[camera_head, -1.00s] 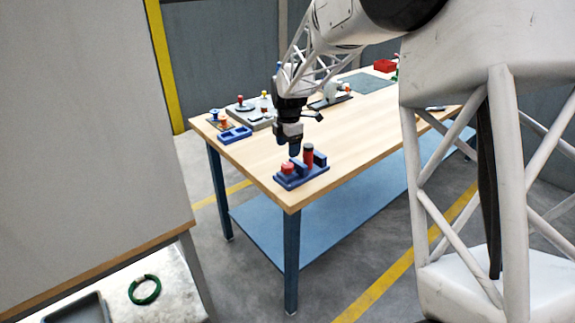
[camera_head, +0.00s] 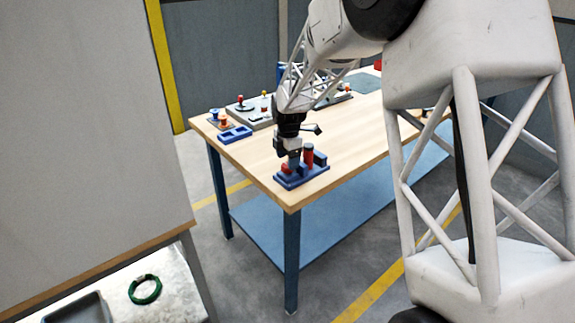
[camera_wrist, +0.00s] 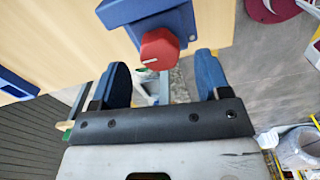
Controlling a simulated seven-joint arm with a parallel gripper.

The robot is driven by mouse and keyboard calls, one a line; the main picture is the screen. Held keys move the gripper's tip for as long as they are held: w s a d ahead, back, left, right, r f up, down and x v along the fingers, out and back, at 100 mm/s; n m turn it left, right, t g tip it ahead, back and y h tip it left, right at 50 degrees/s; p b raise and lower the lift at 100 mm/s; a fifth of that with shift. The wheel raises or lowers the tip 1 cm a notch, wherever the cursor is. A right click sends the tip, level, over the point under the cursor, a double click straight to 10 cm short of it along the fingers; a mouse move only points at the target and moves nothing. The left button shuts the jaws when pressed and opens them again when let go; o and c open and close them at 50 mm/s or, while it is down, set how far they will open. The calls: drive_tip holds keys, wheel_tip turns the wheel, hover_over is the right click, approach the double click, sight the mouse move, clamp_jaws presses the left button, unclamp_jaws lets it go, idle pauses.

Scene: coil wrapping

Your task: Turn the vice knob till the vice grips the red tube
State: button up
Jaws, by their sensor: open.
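The blue vice (camera_head: 302,178) sits at the near corner of the wooden table. The red tube (camera_head: 308,158) stands upright in it, with a dark top. The red vice knob (camera_head: 286,168) is at the vice's left side, partly hidden by my gripper. In the wrist view the knob (camera_wrist: 159,50) is hexagonal with a short white mark, in front of the blue vice body (camera_wrist: 148,14). My gripper (camera_wrist: 163,70) is open, its blue fingers spread to either side of the knob and slightly short of it. Contact between the tube and the vice jaws cannot be made out.
A blue tray (camera_head: 235,134) and a grey fixture (camera_head: 250,114) with knobs lie farther back on the wooden table (camera_head: 345,150). A green coil (camera_head: 144,289) lies on another surface at lower left. The vice is close to the table edge.

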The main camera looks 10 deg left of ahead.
drive_tip(key=shift+f, duration=1.4)
drive_tip(key=shift+c, duration=0.2)
drive_tip(key=c, duration=0.9)
